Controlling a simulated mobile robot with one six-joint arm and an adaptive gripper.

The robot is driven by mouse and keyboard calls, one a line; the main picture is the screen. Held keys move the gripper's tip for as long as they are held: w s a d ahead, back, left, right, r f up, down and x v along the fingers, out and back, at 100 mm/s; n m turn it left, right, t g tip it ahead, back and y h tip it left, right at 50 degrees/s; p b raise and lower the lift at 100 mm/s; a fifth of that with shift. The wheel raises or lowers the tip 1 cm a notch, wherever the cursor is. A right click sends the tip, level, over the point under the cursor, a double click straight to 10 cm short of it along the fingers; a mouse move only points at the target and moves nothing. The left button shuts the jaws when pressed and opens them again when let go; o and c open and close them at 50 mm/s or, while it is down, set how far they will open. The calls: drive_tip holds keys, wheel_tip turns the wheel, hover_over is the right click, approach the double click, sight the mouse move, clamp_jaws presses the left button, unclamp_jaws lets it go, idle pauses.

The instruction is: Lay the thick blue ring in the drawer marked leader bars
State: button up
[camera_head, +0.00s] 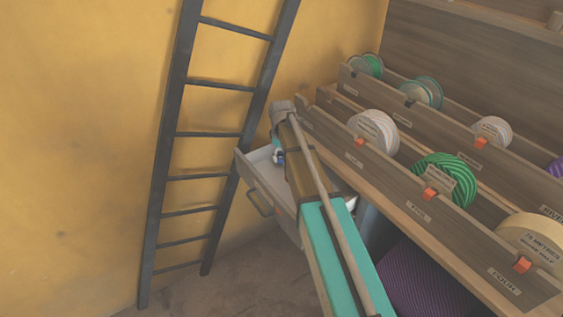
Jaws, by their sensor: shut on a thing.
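A pale drawer (262,184) with a dark handle stands pulled open at the left end of the bench. I cannot read any mark on it, so I cannot tell whether it is the leader bars drawer. My arm crosses in front of it and hides much of its inside. A small blue and white part shows beside the arm above the drawer; it looks like my wrist, but I cannot be sure. My gripper is hidden behind the arm. I cannot make out the thick blue ring.
A dark ladder (208,135) leans on the yellow wall left of the drawer. Wooden racks (400,181) to the right hold several spools, including a green rope coil (445,172). A purple roll (425,285) lies below the bench. Bare floor shows below the ladder.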

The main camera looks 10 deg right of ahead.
sight(281, 166)
drive_tip(key=shift+w+f+b, duration=0.45)
drive_tip(key=shift+f+b, duration=0.05)
drive_tip(key=shift+f, duration=0.1)
drive_tip(key=shift+f+b, duration=1.4)
drive_tip(key=shift+f, duration=0.1)
drive_tip(key=o, duration=1.1)
drive_tip(key=shift+o, duration=0.2)
drive_tip(key=shift+r, duration=0.2)
wheel_tip(281, 166, up, 12)
drive_tip(key=p, duration=1.2)
